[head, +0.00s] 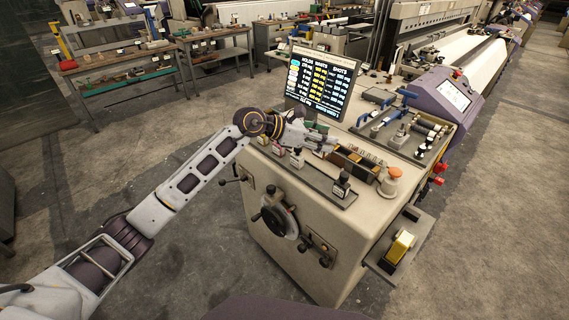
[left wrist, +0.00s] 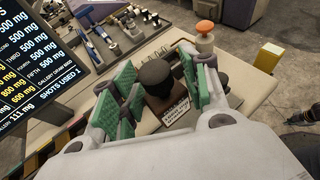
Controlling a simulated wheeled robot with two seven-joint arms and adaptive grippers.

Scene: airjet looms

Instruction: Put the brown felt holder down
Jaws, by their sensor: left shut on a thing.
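My left gripper (head: 322,140) is above the top of the beige console, beside the screen. In the left wrist view, its green-padded fingers (left wrist: 158,84) are closed around a dark holder (left wrist: 156,76) with a round black top and a brownish body. A white printed label (left wrist: 176,110) shows just below it. The holder's underside is hidden, so I cannot tell whether it touches the surface. In the head view the holder is too small and covered to make out. My right gripper is in neither view.
A front rail (head: 318,180) carries several small black-topped holders, one (head: 341,184) at its right end. The lit screen (head: 318,84) is close behind. A tool tray (head: 405,133) lies at the back right.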

